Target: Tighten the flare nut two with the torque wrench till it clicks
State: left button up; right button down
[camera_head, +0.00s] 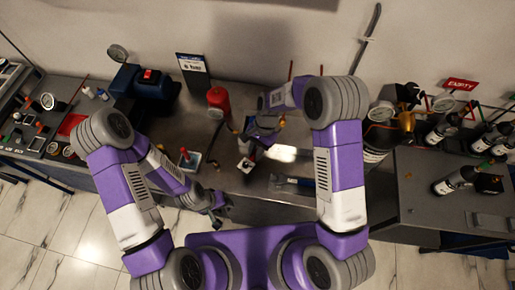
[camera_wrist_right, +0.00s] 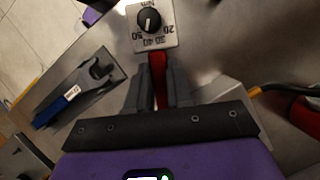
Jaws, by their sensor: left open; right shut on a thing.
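My right gripper (camera_wrist_right: 158,85) is shut on a red handle with a white dial plate (camera_wrist_right: 152,24) at its end, marked in Nm; this appears to be the torque wrench (camera_wrist_right: 158,70). In the head view my right gripper (camera_head: 250,148) is over the middle of the bench, and the white plate shows just below it. My left gripper (camera_head: 217,208) is open and empty by the bench's front edge. I cannot make out flare nut two in either view.
A red cylinder (camera_head: 218,99) stands behind, beside a dark blue machine (camera_head: 148,82). Several dark bottles crowd the right bench, with an EMPTY sign (camera_head: 461,85) behind them.

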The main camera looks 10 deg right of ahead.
jog(key=shift+s+a, duration=0.2)
jog(key=shift+r, duration=0.1)
